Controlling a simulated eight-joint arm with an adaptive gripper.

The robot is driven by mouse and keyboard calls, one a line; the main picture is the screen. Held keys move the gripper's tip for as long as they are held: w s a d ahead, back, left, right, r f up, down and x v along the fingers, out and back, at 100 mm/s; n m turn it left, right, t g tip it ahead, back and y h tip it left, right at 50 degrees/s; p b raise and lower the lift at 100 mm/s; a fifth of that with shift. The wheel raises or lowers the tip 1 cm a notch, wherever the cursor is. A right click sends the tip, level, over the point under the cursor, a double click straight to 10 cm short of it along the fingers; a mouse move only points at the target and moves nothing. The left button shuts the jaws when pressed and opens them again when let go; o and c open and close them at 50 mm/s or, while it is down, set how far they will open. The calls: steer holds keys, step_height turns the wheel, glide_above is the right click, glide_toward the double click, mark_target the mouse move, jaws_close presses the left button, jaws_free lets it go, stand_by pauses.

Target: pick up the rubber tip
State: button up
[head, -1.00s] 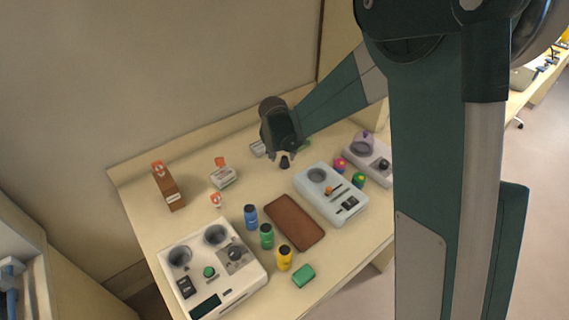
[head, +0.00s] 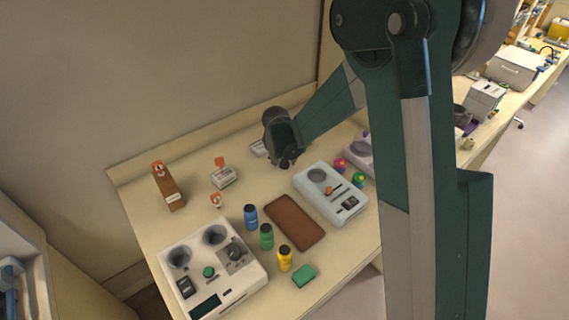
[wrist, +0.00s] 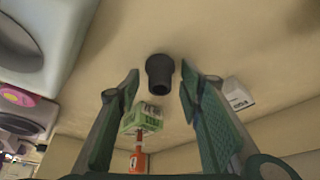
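The rubber tip (wrist: 159,72) is a small black, round piece standing on the tan bench top, wider at one end. In the wrist view it lies just beyond and between the fingertips. My gripper (wrist: 159,96) is open, with one green finger on each side and nothing held. In the head view my gripper (head: 287,158) is over the back of the bench and mostly hides the rubber tip. I cannot tell whether either finger touches it.
A white box (wrist: 238,94) is right of the right finger. A pale blue device (head: 331,194) and a brown tray (head: 295,222) lie nearer the front.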

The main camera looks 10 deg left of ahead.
steer(key=c, duration=0.7)
steer(key=shift+r, duration=0.1)
steer(key=shift+r, duration=4.9)
